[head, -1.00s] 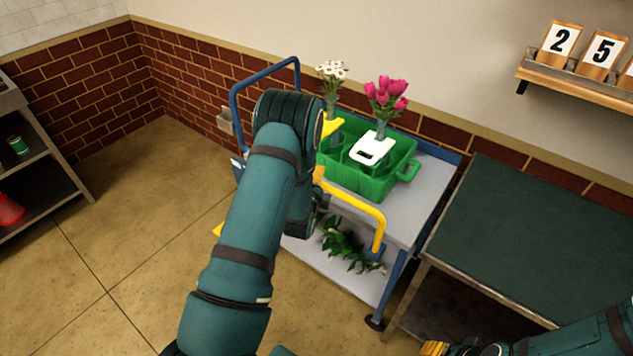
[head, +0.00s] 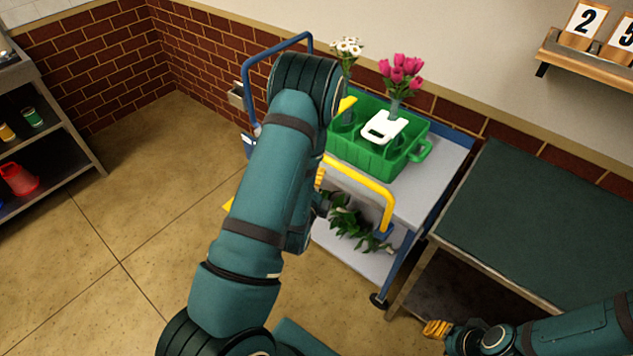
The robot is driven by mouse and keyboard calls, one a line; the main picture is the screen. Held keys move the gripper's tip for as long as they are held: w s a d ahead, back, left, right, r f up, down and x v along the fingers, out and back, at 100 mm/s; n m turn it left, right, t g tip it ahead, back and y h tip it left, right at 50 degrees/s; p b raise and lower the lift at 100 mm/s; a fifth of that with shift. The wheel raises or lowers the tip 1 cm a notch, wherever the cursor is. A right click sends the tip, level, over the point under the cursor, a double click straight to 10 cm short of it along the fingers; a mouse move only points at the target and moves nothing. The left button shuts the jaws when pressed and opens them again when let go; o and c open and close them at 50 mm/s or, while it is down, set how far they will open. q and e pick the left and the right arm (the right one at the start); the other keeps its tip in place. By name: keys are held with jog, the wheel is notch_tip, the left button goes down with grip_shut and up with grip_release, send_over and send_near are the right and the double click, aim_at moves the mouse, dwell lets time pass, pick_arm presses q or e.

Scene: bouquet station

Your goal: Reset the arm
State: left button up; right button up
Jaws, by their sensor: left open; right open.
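My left arm, with a teal forearm, rises across the middle of the head view in front of the cart. My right gripper (head: 437,328), with yellow fingers, is at the lower right, low beside the dark green table. It is open, and I see nothing in it.
A cart (head: 432,178) holds a green crate (head: 375,158) with white daisies (head: 346,47) and pink tulips (head: 401,69). Leafy stems (head: 350,222) lie on its lower shelf. A dark green table (head: 540,225) stands at right. A shelf rack (head: 60,150) is at left. Floor at left is clear.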

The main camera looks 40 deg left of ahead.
dwell(0.4)
pick_arm(q)
jog(key=s+d+f+n+g+h, duration=0.5)
jog(key=d+f+n+g, duration=0.2)
jog(key=d+f+n, duration=0.4)
jog(key=s+d+n+g+h, duration=0.4)
jog(key=s+d+n+g, duration=0.2)
jog(key=s+d, duration=0.3)
jog(key=d+r, duration=0.1)
jog(key=d, duration=0.3)
jog(key=shift+s+g, duration=0.3)
jog(key=shift+s, duration=0.1)
jog(key=shift+f, duration=0.1)
